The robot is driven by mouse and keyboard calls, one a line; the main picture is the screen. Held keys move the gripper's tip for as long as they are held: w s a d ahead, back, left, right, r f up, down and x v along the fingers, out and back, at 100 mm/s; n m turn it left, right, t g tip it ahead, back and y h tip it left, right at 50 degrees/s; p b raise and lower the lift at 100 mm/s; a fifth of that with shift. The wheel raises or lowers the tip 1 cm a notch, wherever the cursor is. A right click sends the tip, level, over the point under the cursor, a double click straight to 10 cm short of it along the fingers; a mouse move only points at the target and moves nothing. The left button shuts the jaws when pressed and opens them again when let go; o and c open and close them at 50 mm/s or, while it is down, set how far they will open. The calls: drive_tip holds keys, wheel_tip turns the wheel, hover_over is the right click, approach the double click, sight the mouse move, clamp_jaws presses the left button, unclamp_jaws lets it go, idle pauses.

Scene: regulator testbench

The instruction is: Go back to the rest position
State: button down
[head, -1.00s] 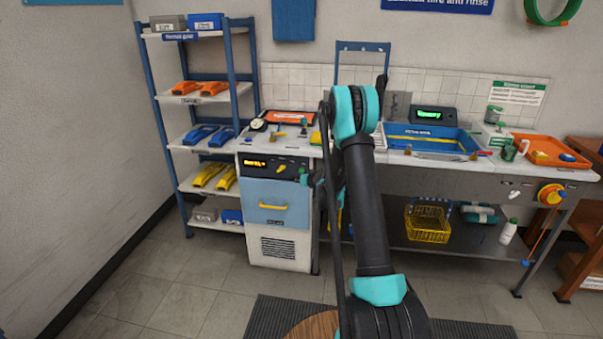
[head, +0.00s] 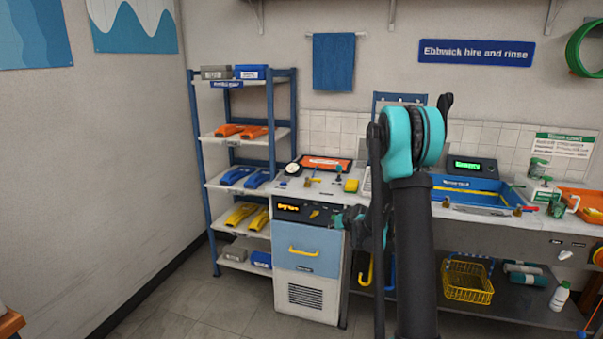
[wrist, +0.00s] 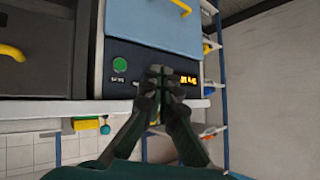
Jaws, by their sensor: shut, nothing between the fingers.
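My gripper (head: 346,218) shows in the head view in front of the right part of the test bench cabinet's control panel (head: 290,210), partly hidden behind my arm. In the wrist view my gripper (wrist: 160,74) is shut, with its fingertips together and nothing between them. Behind the fingertips is the same panel, seen upside down, with a green button (wrist: 120,65) to the left and a lit orange display (wrist: 188,80) to the right. I cannot tell the exact gap between the fingertips and the panel.
A blue shelf rack (head: 214,185) holding orange, blue and yellow gear stands left of the cabinet. A counter (head: 480,226) with a blue sink tray (head: 462,200) runs to the right. A yellow basket (head: 468,283) sits on its lower shelf. Floor (head: 190,315) is free at the front left.

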drive_tip(key=s+d+r+g+h, duration=0.1)
drive_tip(key=s+r+g, duration=0.1)
drive_tip(key=s, duration=0.9)
drive_tip(key=s+r+g+h, duration=0.1)
drive_tip(key=s+r, duration=0.2)
drive_tip(key=s, duration=0.9)
drive_tip(key=s+d+f+g+h, duration=0.1)
drive_tip(key=s+d+f, duration=0.1)
drive_tip(key=s, duration=0.8)
drive_tip(key=s+d+f+m+g, duration=0.1)
drive_tip(key=s, duration=1)
drive_tip(key=shift+s+d+f+g+h, duration=0.15)
drive_tip(key=shift+d+f+g+h, duration=0.15)
drive_tip(key=shift+d+f+h, duration=0.1)
